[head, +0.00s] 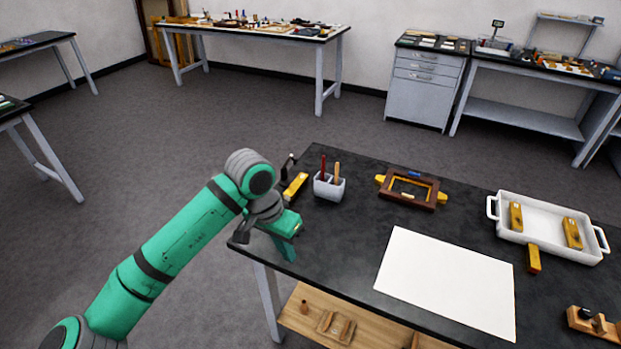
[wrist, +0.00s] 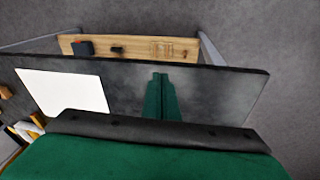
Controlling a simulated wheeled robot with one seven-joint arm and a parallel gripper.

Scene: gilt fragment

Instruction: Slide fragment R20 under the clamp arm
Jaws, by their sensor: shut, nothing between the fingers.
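My gripper (head: 287,250) is at the near left edge of the dark table, pointing down. In the wrist view its green fingers (wrist: 160,76) are together with nothing between them. A gold bar (head: 295,186) lies on the table beyond it, next to a small dark upright post. Two gold pieces (head: 516,216) (head: 573,233) are in the white tray (head: 542,241), and another gold piece (head: 534,258) lies at its front. A wooden fixture with a dark knob (head: 593,324) is at lower right. No label is readable, so I cannot tell which piece is R20 or which fixture has the clamp arm.
A grey cup (head: 329,187) with two handles sticking up stands beyond my gripper. A brown frame with gold parts (head: 411,189) lies at the back. A white sheet (head: 447,281) covers the middle. A wooden shelf (head: 347,322) sits below the tabletop.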

